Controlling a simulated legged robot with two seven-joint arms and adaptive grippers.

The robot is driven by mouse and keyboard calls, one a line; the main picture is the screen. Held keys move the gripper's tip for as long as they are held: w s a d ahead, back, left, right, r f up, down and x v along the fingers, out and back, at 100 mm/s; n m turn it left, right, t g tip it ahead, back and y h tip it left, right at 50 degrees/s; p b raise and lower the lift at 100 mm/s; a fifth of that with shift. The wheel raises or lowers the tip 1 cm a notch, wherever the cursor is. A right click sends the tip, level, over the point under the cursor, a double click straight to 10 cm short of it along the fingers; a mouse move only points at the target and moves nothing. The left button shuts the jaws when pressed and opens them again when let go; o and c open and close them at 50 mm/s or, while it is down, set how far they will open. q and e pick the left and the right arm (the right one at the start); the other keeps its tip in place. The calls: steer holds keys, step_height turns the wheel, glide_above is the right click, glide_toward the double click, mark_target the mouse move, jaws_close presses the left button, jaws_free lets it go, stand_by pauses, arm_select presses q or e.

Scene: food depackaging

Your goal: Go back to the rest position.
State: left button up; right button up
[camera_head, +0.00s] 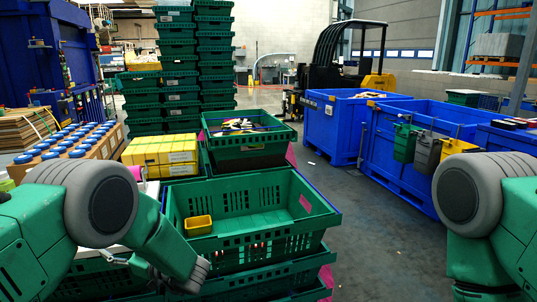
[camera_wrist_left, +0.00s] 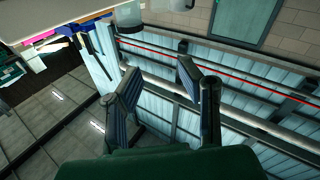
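My left arm comes in from the left in the head view and bends down at the front of the green crates. My left gripper shows in the left wrist view (camera_wrist_left: 158,68), with its two dark fingers spread apart and nothing between them. In the head view I cannot clearly make out its fingers. My right arm is bent at the right edge of the head view, and its gripper is out of the picture. A green crate (camera_head: 325,221) stands in front of me with a small yellow container (camera_head: 198,225) inside.
Another green crate (camera_head: 250,142) with packages stands behind. Yellow boxes (camera_head: 160,150) and blue-lidded jars (camera_head: 75,140) are at left. Blue bins (camera_head: 345,125) stand at right, with a forklift (camera_head: 335,70) behind. The floor (camera_head: 375,225) between crates and bins is clear.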

arm_select(q)
steer(key=s+d+f+m+t+h, duration=0.1)
steer(key=s+f+m+h, duration=0.35)
steer(key=f, duration=0.25)
steer(key=s+d+f+m+t+h+b, duration=0.1)
steer(key=s+f+m+t+h, duration=0.1)
steer(key=s+f+m+h, duration=0.25)
steer(key=s+d+f+m+t+h, duration=0.1)
steer(key=s+d+f+m+h, duration=0.25)
steer(key=f, duration=0.55)
steer(key=s+d+f+m+g+h, duration=0.1)
steer(key=s+m+g+h, duration=0.1)
steer(key=s, duration=1.1)
steer(key=s+d+f+m+g+h, duration=0.2)
steer(key=s+g, duration=0.4)
steer(key=s, duration=0.7)
steer(key=shift+s+d+f+m+h+b, duration=0.15)
steer(key=shift+s+d+m+h+b, duration=0.15)
steer(key=shift+m+h, duration=0.55)
steer(key=shift+w, duration=0.2)
